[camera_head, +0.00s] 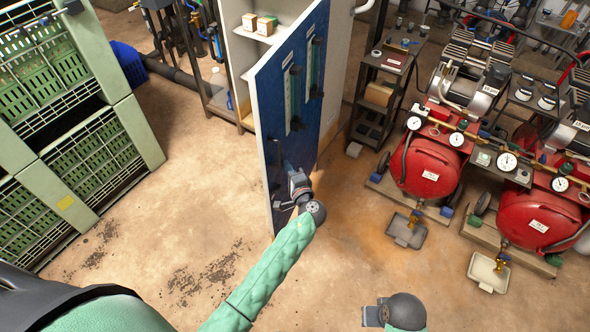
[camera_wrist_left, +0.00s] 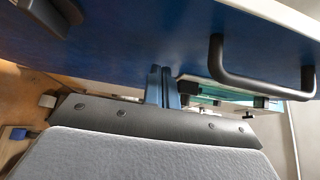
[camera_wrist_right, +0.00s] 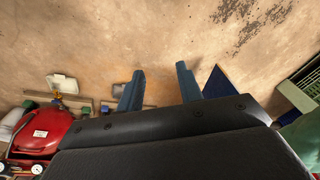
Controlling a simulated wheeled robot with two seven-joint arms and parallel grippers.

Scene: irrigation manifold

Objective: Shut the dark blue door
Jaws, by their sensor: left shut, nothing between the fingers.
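The dark blue door (camera_head: 275,118) stands open from the white cabinet, its blue face toward the right. It fills the top of the left wrist view (camera_wrist_left: 130,35). Its black bar handle (camera_wrist_left: 262,88) is right of my left fingers in that view. My left gripper (camera_head: 287,166) is shut and empty, close to the blue face near the door's free edge. I cannot tell if the fingertips touch it. The fingers also show in the left wrist view (camera_wrist_left: 162,86). My right gripper (camera_wrist_right: 159,85) is open and empty above bare floor.
The white cabinet (camera_head: 240,50) shows shelves with small boxes (camera_head: 258,24) behind the door. Green crates (camera_head: 75,165) stand at the left. Red tanks (camera_head: 432,165) with gauges and a dark rack (camera_head: 380,95) stand at the right. The floor (camera_head: 180,190) left of the door is clear.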

